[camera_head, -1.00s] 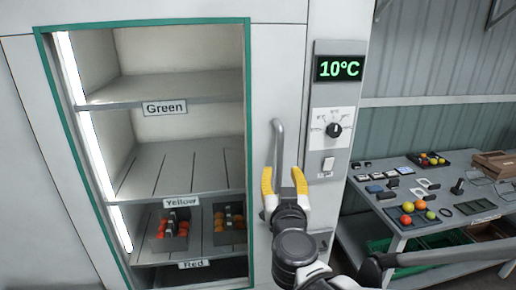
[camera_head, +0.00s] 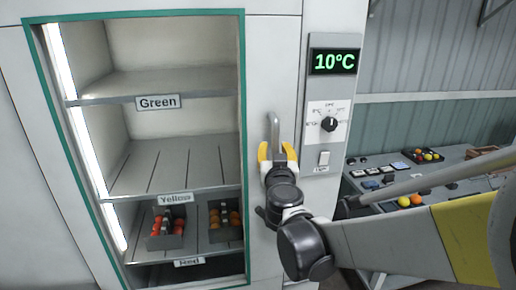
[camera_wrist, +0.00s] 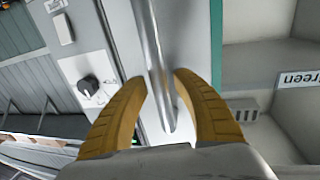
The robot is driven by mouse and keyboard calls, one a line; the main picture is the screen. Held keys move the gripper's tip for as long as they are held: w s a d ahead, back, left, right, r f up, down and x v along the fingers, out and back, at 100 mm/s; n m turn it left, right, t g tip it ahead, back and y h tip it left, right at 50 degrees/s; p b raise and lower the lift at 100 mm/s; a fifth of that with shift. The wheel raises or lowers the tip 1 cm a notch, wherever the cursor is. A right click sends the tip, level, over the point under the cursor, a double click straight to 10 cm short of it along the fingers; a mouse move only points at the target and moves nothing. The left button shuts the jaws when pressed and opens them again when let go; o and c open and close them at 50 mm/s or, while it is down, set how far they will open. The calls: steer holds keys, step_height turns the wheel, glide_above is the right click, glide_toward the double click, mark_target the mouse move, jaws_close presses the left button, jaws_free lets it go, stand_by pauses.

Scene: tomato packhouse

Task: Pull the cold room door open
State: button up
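The cold room door (camera_head: 264,70) is a pale panel with a green-edged window, and it looks closed. Its handle (camera_head: 275,128) is an upright grey metal bar to the right of the window. My gripper (camera_head: 277,150) is at the handle's lower part, with one yellow finger on each side. In the wrist view the handle (camera_wrist: 155,50) runs between the two fingertips (camera_wrist: 160,78). Narrow gaps seem to show between the bar and the fingers, so the gripper looks open around it. The handle's lower end is hidden behind my gripper in the head view.
Shelves labelled Green (camera_head: 157,102), Yellow and Red show through the window, with tomato trays (camera_head: 166,240) low down. A control panel (camera_head: 329,105) reading 10°C, with dial and switch, is right of the door. A cluttered table (camera_head: 455,155) stands farther right.

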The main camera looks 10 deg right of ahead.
jaws_close()
steer(key=shift+a, duration=0.1)
